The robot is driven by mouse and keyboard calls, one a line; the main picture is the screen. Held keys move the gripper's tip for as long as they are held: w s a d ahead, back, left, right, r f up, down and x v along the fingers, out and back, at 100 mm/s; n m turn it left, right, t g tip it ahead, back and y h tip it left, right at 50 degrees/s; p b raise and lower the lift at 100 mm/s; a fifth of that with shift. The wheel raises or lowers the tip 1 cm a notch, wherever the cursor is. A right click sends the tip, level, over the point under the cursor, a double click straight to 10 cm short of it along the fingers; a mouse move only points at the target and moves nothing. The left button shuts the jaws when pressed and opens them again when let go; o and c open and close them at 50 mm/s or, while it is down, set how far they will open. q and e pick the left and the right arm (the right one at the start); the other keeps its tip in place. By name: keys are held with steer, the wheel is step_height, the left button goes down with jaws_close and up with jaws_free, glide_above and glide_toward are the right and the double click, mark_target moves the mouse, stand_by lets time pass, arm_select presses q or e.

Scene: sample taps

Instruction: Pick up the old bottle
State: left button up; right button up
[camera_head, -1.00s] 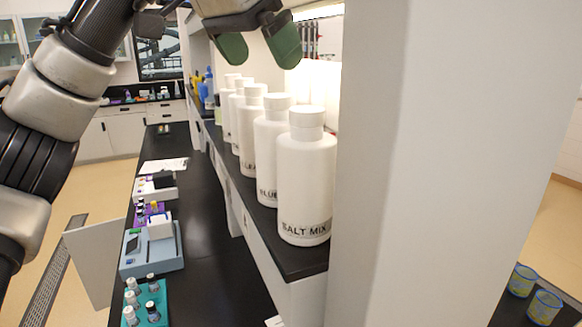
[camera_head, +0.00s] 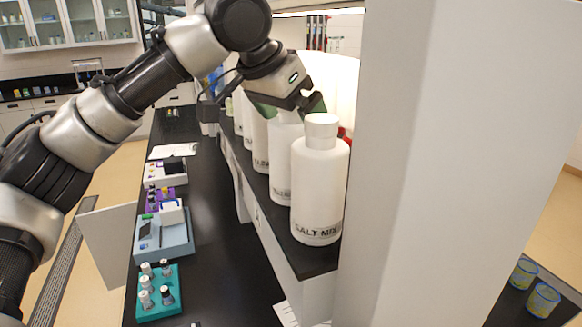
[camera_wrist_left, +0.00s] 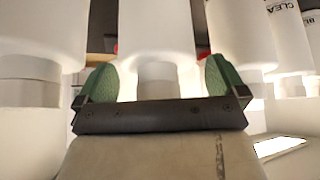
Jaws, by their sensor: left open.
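Several white capped bottles stand upright in a row on a black shelf, and none is plainly marked as old. The nearest, the SALT MIX bottle (camera_head: 318,190), stands at the shelf's near end. The second bottle (camera_head: 282,160) stands just behind it, its label partly hidden. My left gripper (camera_head: 288,108) is over the row at cap height, by the second bottle. In the left wrist view, my left gripper (camera_wrist_left: 160,78) is open, with green fingers on either side of a white bottle (camera_wrist_left: 157,35) near its cap. Gaps show at both sides. My right gripper is out of view.
Neighbouring bottles stand close on both sides in the wrist view. A white upright panel (camera_head: 425,170) borders the shelf on the right. Below left, the black bench holds a teal vial rack (camera_head: 158,300) and a blue-grey device (camera_head: 165,240).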

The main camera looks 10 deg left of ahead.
arm_select(q)
steer(key=shift+d, duration=0.1)
steer(key=c, duration=1.4)
jaws_close()
steer(key=shift+r, duration=0.1)
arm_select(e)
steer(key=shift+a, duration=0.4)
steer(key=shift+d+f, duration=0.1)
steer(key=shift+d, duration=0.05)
